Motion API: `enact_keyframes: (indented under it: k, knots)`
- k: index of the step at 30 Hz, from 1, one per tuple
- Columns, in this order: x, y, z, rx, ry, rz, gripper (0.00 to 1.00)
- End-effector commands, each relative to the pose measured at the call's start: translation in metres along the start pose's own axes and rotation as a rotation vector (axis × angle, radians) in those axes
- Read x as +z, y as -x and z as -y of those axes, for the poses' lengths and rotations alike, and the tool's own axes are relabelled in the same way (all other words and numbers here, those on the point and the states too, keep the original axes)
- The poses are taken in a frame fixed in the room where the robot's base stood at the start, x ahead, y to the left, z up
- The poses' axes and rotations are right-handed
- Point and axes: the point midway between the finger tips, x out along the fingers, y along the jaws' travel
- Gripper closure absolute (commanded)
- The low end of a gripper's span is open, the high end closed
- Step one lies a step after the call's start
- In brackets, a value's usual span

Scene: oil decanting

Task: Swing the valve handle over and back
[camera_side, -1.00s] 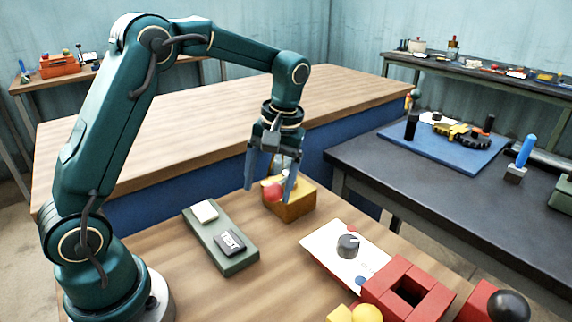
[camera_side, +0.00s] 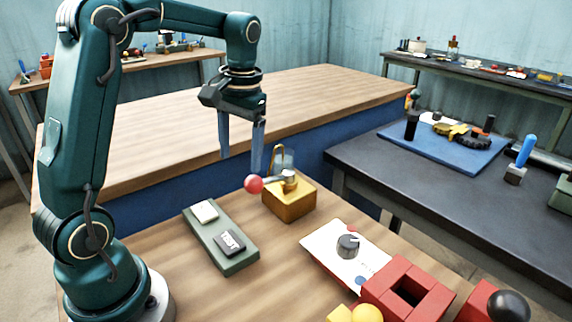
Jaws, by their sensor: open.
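The valve is a yellow-brown block (camera_side: 289,204) on the wooden table, with a metal pivot on top. Its handle (camera_side: 272,181) is a short lever ending in a red ball (camera_side: 254,184), and it points left in the picture. A small loop-shaped fitting (camera_side: 278,158) stands behind the pivot. My gripper (camera_side: 241,165) is open and empty, fingers pointing down. It is above and slightly left of the red ball, apart from it as far as I can see.
A green panel (camera_side: 236,262) with a white button and a dark TEST button lies left of the valve. A white plate with a dark knob (camera_side: 348,245) and red blocks (camera_side: 408,290) stand to the right. A dark bench (camera_side: 375,165) is farther right.

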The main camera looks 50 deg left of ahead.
Motion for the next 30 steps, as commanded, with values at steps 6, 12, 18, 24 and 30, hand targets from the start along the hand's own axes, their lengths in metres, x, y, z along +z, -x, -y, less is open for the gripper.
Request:
enact_keyframes:
  k: [6,12,18,24,30]
  knots:
    - [0.002,-0.002,0.007,0.09,0.093,0.01,0.22]
    - [0.002,-0.003,0.008,0.116,0.115,0.009,0.22]
    - [0.002,-0.003,0.008,0.116,0.115,0.009,0.26]
    - [0.007,0.0,0.006,0.124,0.221,0.042,1.0]
    - [0.003,0.029,0.011,0.197,0.716,0.149,1.0]
